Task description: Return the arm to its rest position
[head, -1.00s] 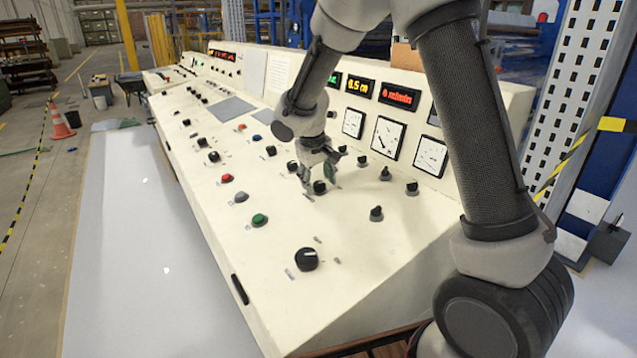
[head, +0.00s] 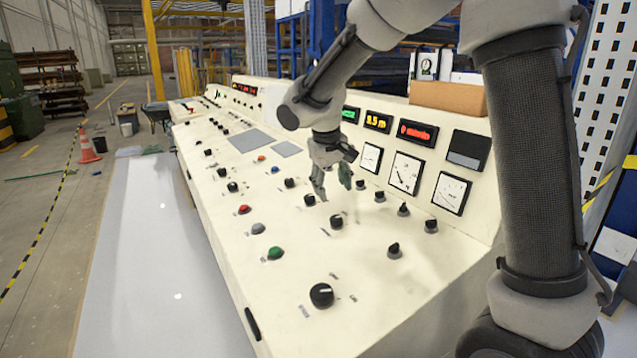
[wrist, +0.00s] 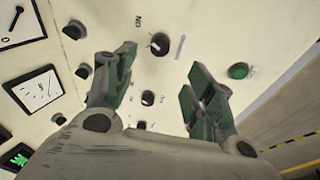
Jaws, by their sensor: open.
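My gripper (head: 333,183) is open and empty above the sloped cream control panel (head: 290,255) in the head view. It points down, and its fingertips look clear of the panel. In the wrist view my gripper (wrist: 160,90) shows its two green-padded fingers spread apart, with black knobs on the panel between and beyond them. A black knob (head: 337,221) sits just below the gripper in the head view. My arm reaches in from the right side of the head view, bent over the panel.
Gauges (head: 405,173) and lit displays (head: 417,132) line the panel's upright back. A brown box (head: 447,97) sits on top. A green button (head: 275,253) and large black knob (head: 321,295) are at the front. A perforated post (head: 606,90) stands right; open floor lies left.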

